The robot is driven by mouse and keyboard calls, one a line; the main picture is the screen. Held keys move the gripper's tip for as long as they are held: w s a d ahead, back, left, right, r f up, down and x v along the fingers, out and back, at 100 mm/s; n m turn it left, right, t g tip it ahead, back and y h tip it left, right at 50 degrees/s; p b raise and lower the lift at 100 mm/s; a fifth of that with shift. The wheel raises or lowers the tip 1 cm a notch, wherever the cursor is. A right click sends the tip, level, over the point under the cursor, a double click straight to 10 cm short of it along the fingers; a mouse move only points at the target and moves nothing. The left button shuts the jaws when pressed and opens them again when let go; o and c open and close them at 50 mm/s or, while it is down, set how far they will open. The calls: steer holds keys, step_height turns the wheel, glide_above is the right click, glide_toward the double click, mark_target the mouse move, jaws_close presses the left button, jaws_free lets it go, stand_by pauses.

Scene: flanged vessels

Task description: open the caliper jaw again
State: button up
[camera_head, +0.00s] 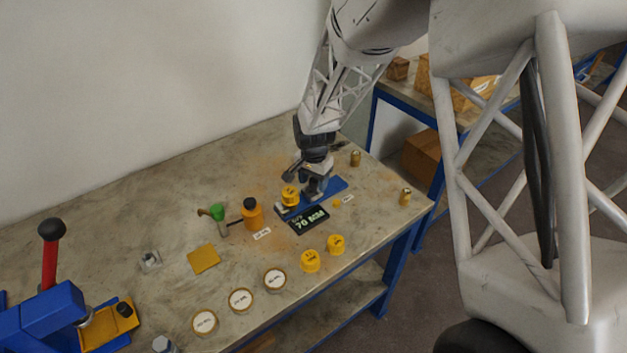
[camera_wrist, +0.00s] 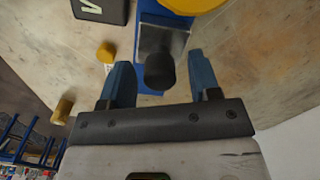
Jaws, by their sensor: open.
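The caliper has a blue base (camera_head: 335,186) on the table. Its grey jaw block (camera_wrist: 163,38) carries a dark round knob (camera_wrist: 160,72). In the wrist view my gripper (camera_wrist: 162,78) is open, with one blue finger on each side of the knob and a visible gap to each. In the head view my gripper (camera_head: 313,168) hangs over the caliper and partly hides the jaw. A yellow flanged piece (camera_head: 290,195) is at the caliper's left end; its edge shows in the wrist view (camera_wrist: 190,4). Whether the jaw touches it is unclear.
A black display (camera_head: 307,220) lies in front of the caliper. An orange bottle (camera_head: 253,215) stands left, yellow pieces (camera_head: 310,261) in front, and brass pieces (camera_head: 355,158) to the right. Several labelled round spots (camera_head: 240,300) line the front edge. A blue press with a red lever (camera_head: 50,260) is far left.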

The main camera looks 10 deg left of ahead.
mark_target(315, 180)
steer(key=shift+r, duration=3.9)
steer(key=shift+r, duration=0.1)
steer(key=shift+s+d+r, duration=0.1)
steer(key=shift+d+r, duration=0.1)
steer(key=shift+d, duration=0.05)
steer(key=s+d+r+n+t, duration=0.1)
steer(key=s+d+r+n, duration=0.1)
steer(key=s+d+r, duration=1.35)
steer(key=s+d+r+n, duration=0.1)
steer(key=s+d, duration=0.5)
steer(key=s, duration=0.3)
steer(key=s+d+r+n+t, duration=0.1)
steer(key=s+d, duration=0.6)
steer(key=s, duration=0.3)
steer(key=shift+r+t, duration=0.3)
